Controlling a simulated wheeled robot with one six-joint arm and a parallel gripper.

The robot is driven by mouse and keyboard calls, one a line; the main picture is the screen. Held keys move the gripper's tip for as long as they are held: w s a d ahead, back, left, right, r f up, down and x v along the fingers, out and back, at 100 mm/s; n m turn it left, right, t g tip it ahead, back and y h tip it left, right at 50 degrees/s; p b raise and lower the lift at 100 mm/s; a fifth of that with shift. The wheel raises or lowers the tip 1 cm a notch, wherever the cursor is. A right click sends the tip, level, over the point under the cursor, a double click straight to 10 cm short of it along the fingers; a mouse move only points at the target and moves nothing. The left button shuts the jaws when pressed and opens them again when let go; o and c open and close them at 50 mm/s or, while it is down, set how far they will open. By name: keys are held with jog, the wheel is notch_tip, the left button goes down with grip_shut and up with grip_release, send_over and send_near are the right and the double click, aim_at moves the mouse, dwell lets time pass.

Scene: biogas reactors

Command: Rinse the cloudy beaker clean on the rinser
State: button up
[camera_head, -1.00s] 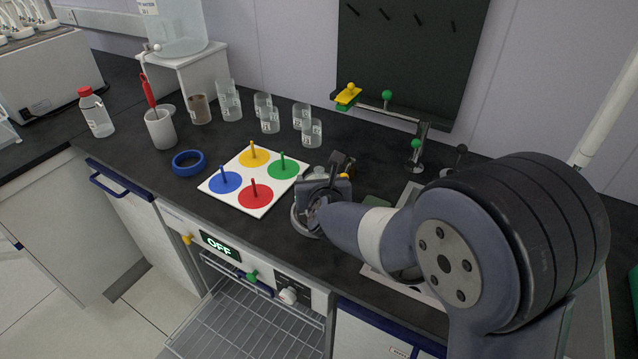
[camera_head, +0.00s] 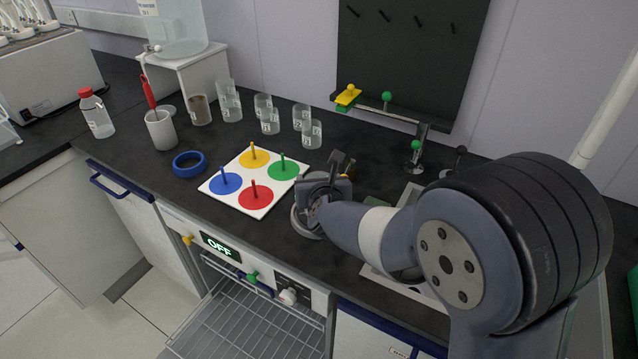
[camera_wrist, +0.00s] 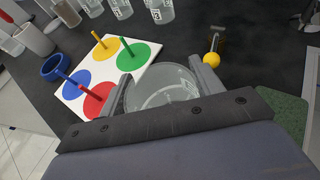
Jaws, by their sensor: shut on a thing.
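In the wrist view a clear glass beaker (camera_wrist: 162,88) with white markings sits between the two fingers of my gripper (camera_wrist: 160,80), which is shut on it. Its glass looks slightly hazy; I cannot tell how cloudy it is. In the head view my gripper (camera_head: 318,195) is over the counter just right of the coloured peg board and mostly hides the beaker. A round metal piece (camera_head: 302,222), possibly the rinser, shows beneath the gripper. Whether the beaker touches it is hidden. A yellow-knobbed lever (camera_wrist: 212,60) stands just beyond the right finger.
The white board (camera_head: 262,207) with four coloured discs and pegs lies left of my gripper. Several glass beakers (camera_head: 270,122) and a brown-filled one (camera_head: 200,110) stand behind. A blue ring (camera_head: 188,163), white cup (camera_head: 160,130) and red-capped bottle (camera_head: 96,114) are farther left.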

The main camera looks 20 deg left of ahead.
jog(key=shift+r+p, duration=2.8)
jog(key=shift+r, duration=1.4)
